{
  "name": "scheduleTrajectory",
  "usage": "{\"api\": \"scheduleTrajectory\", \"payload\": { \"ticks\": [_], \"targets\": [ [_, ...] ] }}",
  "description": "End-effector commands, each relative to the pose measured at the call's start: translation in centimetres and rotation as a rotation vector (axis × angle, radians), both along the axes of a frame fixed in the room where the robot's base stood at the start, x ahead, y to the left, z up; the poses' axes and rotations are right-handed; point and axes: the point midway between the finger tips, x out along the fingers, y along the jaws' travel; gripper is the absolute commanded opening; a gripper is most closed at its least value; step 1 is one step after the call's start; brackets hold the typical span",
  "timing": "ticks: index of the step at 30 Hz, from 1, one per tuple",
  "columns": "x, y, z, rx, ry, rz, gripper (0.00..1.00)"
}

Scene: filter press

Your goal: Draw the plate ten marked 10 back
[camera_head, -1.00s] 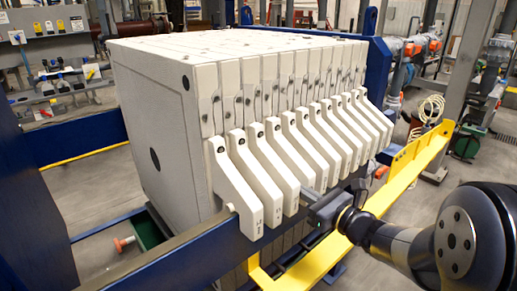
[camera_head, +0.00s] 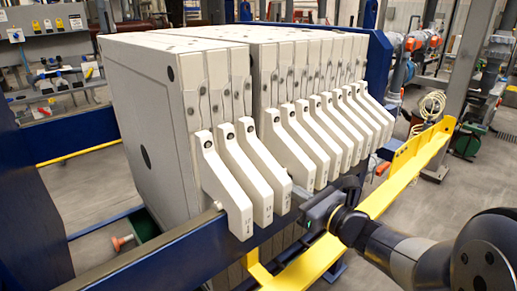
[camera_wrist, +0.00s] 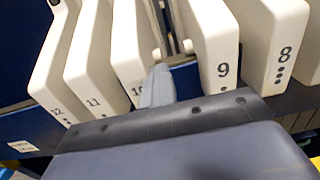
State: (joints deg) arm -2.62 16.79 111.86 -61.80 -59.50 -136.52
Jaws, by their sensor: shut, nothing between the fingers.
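Plate ten (camera_wrist: 128,45) is a white slab whose slanted handle bears a partly covered "10" in the wrist view. In the head view its handle (camera_head: 262,167) is third from the near end. An open gap separates it from plate nine (camera_wrist: 211,40) on its right. My gripper (camera_wrist: 159,72) is shut and empty, its grey fingers in that gap at plate ten's right lower edge. They look in contact with plate ten, but I cannot be sure. In the head view my gripper (camera_head: 297,199) reaches in from the right, low beside the handles.
Plate eleven (camera_wrist: 92,48) and plate twelve (camera_wrist: 55,65) stand close on the left of plate ten. Plate eight (camera_wrist: 275,40) is right of plate nine. A blue rail (camera_head: 165,248) runs below the handles. A yellow beam (camera_head: 395,185) lies along the right side.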

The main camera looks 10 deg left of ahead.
Motion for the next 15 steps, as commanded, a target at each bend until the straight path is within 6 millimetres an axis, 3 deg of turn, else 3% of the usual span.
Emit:
{"api": "scheduleTrajectory", "payload": {
  "ticks": [15],
  "targets": [
    [-2.6, 2.0, -0.3, -0.002, 0.0, 0.003, 0.0]
  ]
}}
